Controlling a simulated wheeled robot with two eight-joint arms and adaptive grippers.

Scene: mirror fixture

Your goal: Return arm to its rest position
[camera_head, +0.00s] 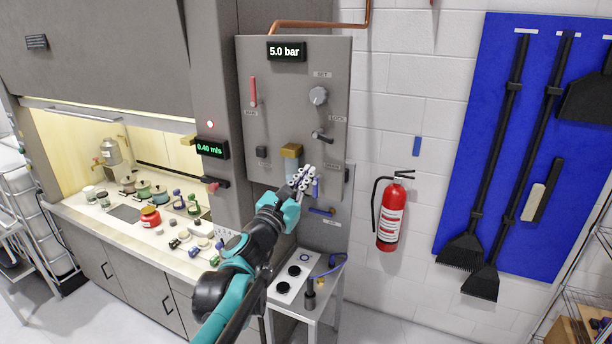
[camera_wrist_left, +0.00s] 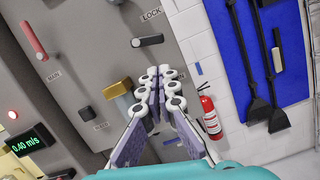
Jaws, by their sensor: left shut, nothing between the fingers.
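My left arm (camera_head: 240,260) reaches up from the bottom of the head view. My left gripper (camera_head: 306,172) is shut and empty, in front of the lower right part of the grey control panel (camera_head: 285,110). In the left wrist view the fingers (camera_wrist_left: 158,75) lie together with nothing between them. A brass block (camera_head: 291,151) on the panel sits just up and left of the fingertips; it also shows in the left wrist view (camera_wrist_left: 118,90). I cannot tell whether the fingers touch the panel. My right gripper is not in view.
The panel carries a red lever (camera_head: 253,90), a round knob (camera_head: 318,96) and a black lock handle (camera_head: 322,137). A small table (camera_head: 312,290) stands below. A fire extinguisher (camera_head: 391,215) hangs right of the panel. A fume hood counter (camera_head: 120,235) with several vessels is at left.

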